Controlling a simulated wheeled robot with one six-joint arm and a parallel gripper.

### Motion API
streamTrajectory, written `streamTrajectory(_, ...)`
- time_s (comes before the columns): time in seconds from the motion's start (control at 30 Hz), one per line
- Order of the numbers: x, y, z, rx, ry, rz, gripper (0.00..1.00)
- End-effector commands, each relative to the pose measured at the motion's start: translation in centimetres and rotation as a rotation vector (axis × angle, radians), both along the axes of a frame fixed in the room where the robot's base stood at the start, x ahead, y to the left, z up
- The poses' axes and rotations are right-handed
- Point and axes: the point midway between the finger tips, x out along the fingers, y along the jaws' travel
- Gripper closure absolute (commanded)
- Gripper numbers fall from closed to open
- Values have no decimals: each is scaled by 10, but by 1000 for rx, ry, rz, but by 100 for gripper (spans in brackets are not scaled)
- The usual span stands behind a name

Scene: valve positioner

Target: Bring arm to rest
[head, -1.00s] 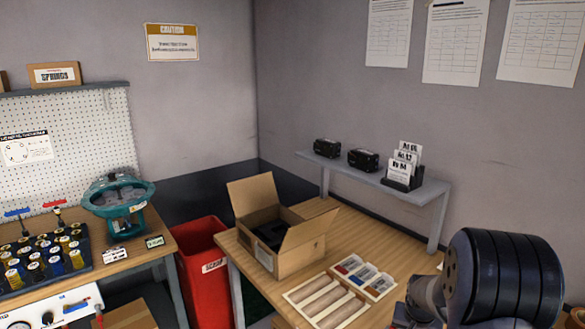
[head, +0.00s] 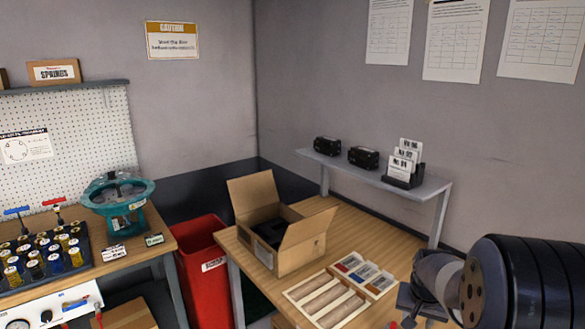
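My arm is at the lower right of the head view, over the right end of the wooden bench (head: 365,232). A large black ribbed link and a grey wrist part of it show. My gripper (head: 408,314) shows only in part, small and dark, at the bottom edge below the wrist. It is to the right of the wooden tray (head: 323,299). Whether its fingers are open or shut, and whether they hold anything, cannot be made out.
An open cardboard box (head: 302,249) stands on the bench. A small tray of coloured parts (head: 364,272) lies near the wrist. A grey raised shelf (head: 342,172) holds two black units and a card holder (head: 403,166). A red bin (head: 205,262) stands left of the bench.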

Motion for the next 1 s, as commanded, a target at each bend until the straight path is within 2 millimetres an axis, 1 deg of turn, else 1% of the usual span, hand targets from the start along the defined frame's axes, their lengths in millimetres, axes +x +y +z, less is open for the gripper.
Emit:
streamTrajectory(0.03,2,-1,-10,1,4,0,62)
streamTrajectory(0.1,5,-3,-21,1,3,-1,62)
streamTrajectory(0.47,21,-10,-76,1,3,-1,62)
streamTrajectory(0.53,22,-11,-62,-1,-4,-1,62)
streamTrajectory(0.57,22,-11,-58,-1,-3,-1,62)
streamTrajectory(0.7,21,-10,-54,0,0,-1,62)
streamTrajectory(0.8,22,-11,-35,-1,-5,-1,62)
streamTrajectory(0.9,22,-10,-21,-1,-4,-1,62)
streamTrajectory(1.0,22,-10,-11,-1,-4,-1,62)
